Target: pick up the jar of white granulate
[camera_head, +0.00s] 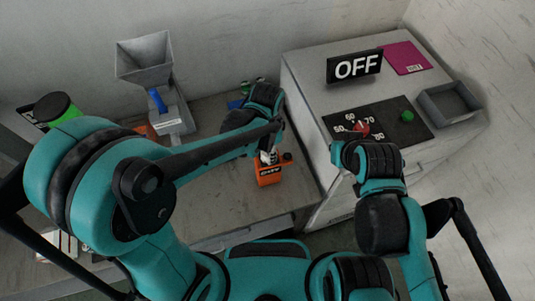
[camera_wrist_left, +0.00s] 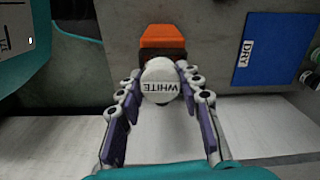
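The jar of white granulate shows in the left wrist view as a round white lid (camera_wrist_left: 160,82) marked "WHITE". My left gripper (camera_wrist_left: 160,70) is around it, with one finger on each side close to the lid's edge. Whether the fingers press on the jar cannot be made out. In the head view my left gripper (camera_head: 268,156) is low over the bench, right behind an orange object with a dark label (camera_head: 270,176); the jar is mostly hidden there. My right gripper (camera_head: 352,150) is near the red knob on the cabinet, and its fingers are not clear.
A white cabinet (camera_head: 310,95) stands right of the bench, with an "OFF" sign (camera_head: 355,66), a red knob (camera_head: 361,127), a green button (camera_head: 407,116) and a grey tray (camera_head: 448,103). A grey hopper (camera_head: 143,58) stands at the back left. A blue "DRY" mat (camera_wrist_left: 265,70) lies beside the jar.

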